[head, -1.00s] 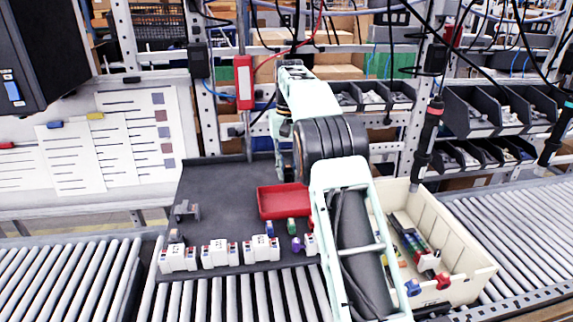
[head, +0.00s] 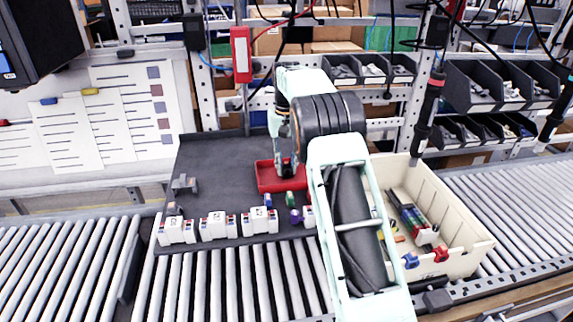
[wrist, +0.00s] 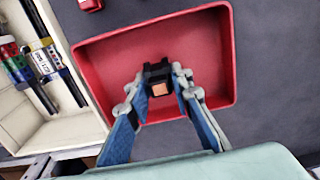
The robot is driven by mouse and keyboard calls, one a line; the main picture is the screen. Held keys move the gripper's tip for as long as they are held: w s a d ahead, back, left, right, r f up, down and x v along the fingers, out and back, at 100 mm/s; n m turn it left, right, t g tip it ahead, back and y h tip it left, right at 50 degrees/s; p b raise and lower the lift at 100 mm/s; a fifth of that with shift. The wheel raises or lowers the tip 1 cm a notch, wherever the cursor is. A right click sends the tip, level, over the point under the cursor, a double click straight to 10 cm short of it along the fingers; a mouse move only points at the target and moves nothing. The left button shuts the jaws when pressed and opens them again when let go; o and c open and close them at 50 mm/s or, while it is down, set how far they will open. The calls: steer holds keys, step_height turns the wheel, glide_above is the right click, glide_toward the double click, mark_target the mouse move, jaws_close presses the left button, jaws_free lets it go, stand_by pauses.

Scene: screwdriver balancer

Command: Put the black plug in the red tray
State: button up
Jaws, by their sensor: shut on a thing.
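The black plug (wrist: 157,76) is between the fingertips of my gripper (wrist: 157,88) in the wrist view, with a copper-coloured square face showing. My gripper is shut on it. The red tray (wrist: 110,50) lies directly behind the plug in the wrist view, with its floor around it. In the head view the gripper (head: 286,168) points down over the red tray (head: 268,187), its tips within the tray's outline. I cannot tell whether the plug touches the tray floor.
A cream bin (head: 455,205) with screwdrivers and coloured parts stands right of my arm. White connector blocks (head: 219,226) line the dark mat's front edge. A green piece (head: 290,198) and a purple piece (head: 296,216) lie close in front of the tray.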

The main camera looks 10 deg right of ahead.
steer(key=o, duration=1.1)
steer(key=shift+r, duration=0.15)
step_height(320, 180, up, 12)
steer(key=shift+f, duration=0.1)
